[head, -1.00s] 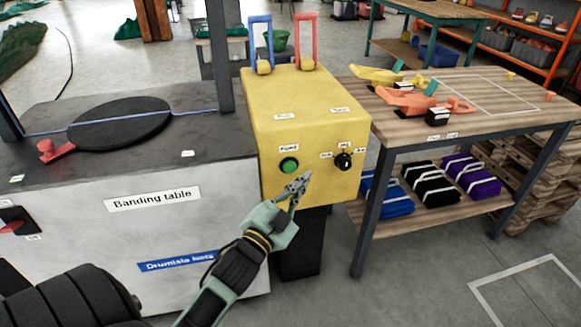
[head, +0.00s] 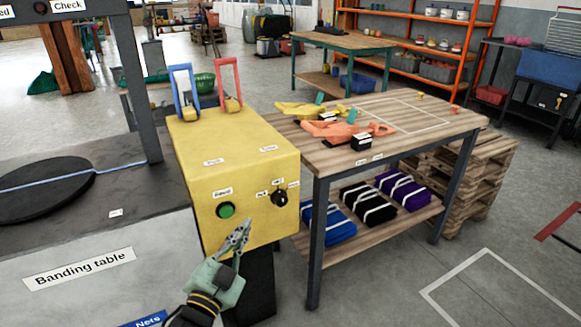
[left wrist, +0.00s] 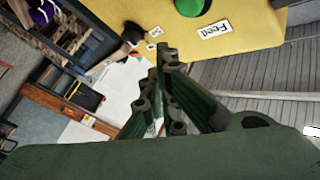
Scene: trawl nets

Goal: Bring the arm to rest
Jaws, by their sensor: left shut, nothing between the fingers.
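My left gripper (head: 241,232) is shut and empty. In the head view it stands in front of the yellow control box (head: 240,165), just below and right of the green button (head: 226,210). The black selector knob (head: 280,198) is to its right on the same face. In the left wrist view the closed fingers (left wrist: 160,75) point up toward the box's lower edge, with the green button (left wrist: 192,5) and the Feed label (left wrist: 214,29) above. I cannot tell the exact gap to the box. My right gripper is not in view.
The banding table (head: 100,225) with its black disc is at the left. A wooden workbench (head: 400,150) with orange and yellow tools stands at the right, with strapped bundles on its lower shelf. Pallets (head: 470,185) are beside it. The floor in front of the bench is clear.

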